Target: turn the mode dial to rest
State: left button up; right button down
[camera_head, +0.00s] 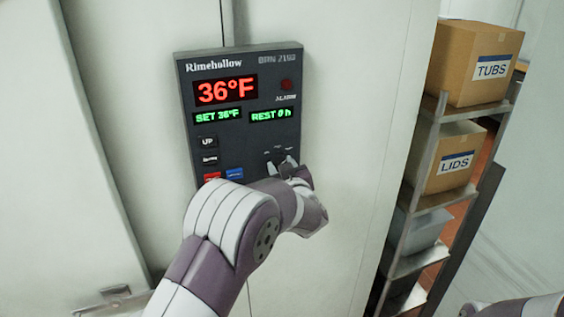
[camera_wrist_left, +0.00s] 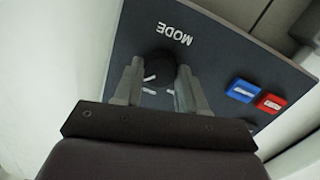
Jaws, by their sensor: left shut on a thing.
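The dark control panel (camera_head: 225,140) is mounted on a pale wall and reads 36°F, SET 36°F and REST 0 h. My left gripper (camera_head: 288,165) reaches its lower right part and covers the mode dial in the head view. In the left wrist view, the black mode dial (camera_wrist_left: 158,68) sits below the word MODE, between the two fingers of my left gripper (camera_wrist_left: 157,80). The gripper is shut on the dial. The dial's setting cannot be read. My right gripper is not in view.
The panel's red button (camera_wrist_left: 270,103) and blue button (camera_wrist_left: 243,90) lie beside the gripper. A shelf rack (camera_head: 421,165) at the right holds a TUBS box (camera_head: 470,62), a LIDS box (camera_head: 450,160) and a grey bin (camera_head: 424,229).

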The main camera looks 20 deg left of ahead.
pick_arm(q)
jog(key=shift+r, duration=0.3)
jog(key=o, duration=1.1)
jog(key=shift+c, duration=0.2)
jog(key=shift+f, duration=0.1)
jog(key=b+v, duration=0.5)
jog(key=v, duration=0.7)
jog(key=shift+s+d, duration=0.15)
jog(key=shift+s, duration=0.2)
